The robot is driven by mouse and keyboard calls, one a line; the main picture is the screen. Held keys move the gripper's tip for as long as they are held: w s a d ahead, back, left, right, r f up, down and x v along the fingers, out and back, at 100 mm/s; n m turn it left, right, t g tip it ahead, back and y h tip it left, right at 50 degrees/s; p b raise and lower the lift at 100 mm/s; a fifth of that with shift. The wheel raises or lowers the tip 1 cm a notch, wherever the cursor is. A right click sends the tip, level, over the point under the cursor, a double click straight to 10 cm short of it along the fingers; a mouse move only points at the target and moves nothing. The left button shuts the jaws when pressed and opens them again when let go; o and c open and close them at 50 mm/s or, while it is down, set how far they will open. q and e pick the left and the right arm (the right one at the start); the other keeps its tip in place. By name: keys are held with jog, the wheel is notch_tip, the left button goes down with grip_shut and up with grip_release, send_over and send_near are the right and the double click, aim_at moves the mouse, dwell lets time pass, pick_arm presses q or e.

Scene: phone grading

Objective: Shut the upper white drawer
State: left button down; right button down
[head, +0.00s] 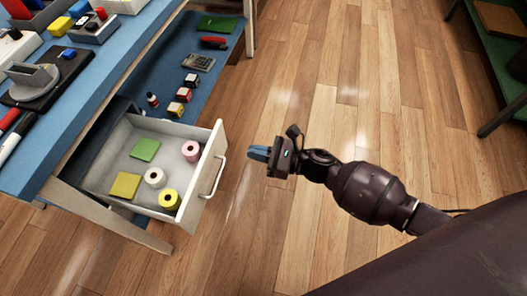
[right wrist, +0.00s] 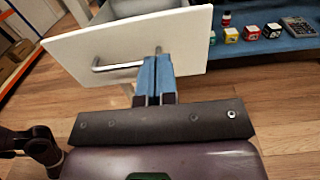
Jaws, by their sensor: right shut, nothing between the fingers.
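The white drawer (head: 213,160) stands pulled out below the blue table top in the head view, with its bar handle (head: 219,178) on the front. It holds sticky-note pads and small rolls. My right gripper (head: 258,153) is shut and empty, to the right of the drawer front and apart from it in the head view. In the right wrist view the drawer front (right wrist: 188,40) fills the upper middle, and the shut blue fingers (right wrist: 157,60) point at it, just by the right part of the handle (right wrist: 115,67). I cannot tell there whether they touch. My left gripper is not in view.
The blue table top (head: 95,75) carries trays, stamps and markers. A blue lower shelf (head: 190,55) holds a calculator (head: 198,62), small boxes and a bottle. A green shelf unit (head: 490,60) stands at the far right. The wooden floor between is clear.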

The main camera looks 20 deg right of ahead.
aim_at(213, 144)
jog(key=b+x, duration=0.1)
jog(key=x, duration=0.8)
jog(key=shift+w+a, duration=0.1)
jog(key=shift+a, duration=0.05)
